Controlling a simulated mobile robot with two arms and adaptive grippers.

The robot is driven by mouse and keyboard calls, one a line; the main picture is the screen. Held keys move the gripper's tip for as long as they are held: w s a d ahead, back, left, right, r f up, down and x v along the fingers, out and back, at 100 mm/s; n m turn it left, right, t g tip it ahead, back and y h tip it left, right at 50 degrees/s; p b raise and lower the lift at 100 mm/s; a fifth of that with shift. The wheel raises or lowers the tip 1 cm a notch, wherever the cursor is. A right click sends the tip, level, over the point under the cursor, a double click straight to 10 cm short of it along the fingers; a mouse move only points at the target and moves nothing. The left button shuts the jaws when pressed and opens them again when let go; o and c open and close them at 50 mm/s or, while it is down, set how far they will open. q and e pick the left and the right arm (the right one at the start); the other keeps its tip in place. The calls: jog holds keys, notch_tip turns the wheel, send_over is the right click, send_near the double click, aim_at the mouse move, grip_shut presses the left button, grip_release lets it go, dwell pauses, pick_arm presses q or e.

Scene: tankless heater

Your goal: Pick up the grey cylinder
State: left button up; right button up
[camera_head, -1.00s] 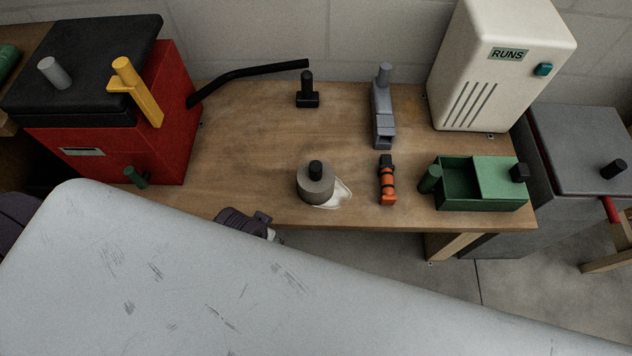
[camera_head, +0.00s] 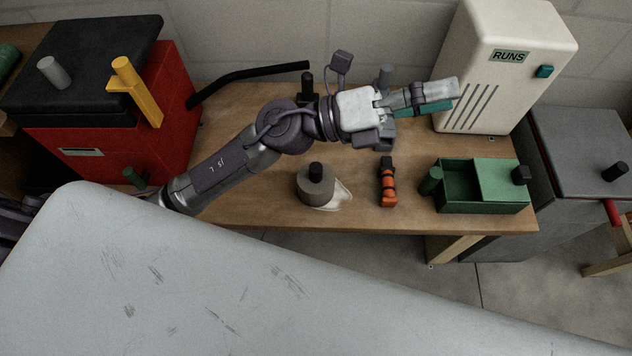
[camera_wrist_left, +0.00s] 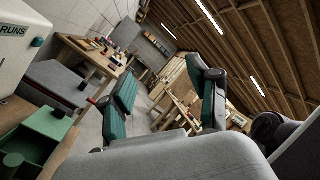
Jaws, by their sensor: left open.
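A short grey cylinder (camera_head: 316,187) with a black knob on top stands upright near the front edge of the wooden workbench (camera_head: 250,185), beside a flat whitish patch. My left arm reaches in from the left over the bench. My left gripper (camera_head: 438,98) is open and empty, above and to the right of the cylinder, in front of the white heater. In the left wrist view my left gripper (camera_wrist_left: 168,82) shows two spread fingers with teal pads and nothing between them. The cylinder is not in that view. My right gripper is not in view.
The white heater (camera_head: 503,65) stands at the back right. A green box (camera_head: 497,183) and an orange-black tool (camera_head: 388,184) are right of the cylinder. A red box (camera_head: 172,85) stands left. My arm partly hides a grey tool (camera_head: 385,75) and a black-handled piece (camera_head: 307,84).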

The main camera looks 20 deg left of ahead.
pick_arm(q)
notch_tip(320, 180, down, 5)
jog(key=s+d+m+g+y, duration=0.2)
jog(key=s+m+g, duration=0.1)
jog(key=m+g, duration=0.25)
jog(key=m+y, duration=0.7)
jog(key=y, duration=1)
send_over(315, 167)
notch_tip(315, 167, down, 16)
jog(key=shift+g, duration=0.25)
notch_tip(315, 167, down, 7)
jog(key=shift+d+f+p, duration=0.1)
jog(key=shift+f+p, duration=0.65)
jog(key=shift+f, duration=2.4)
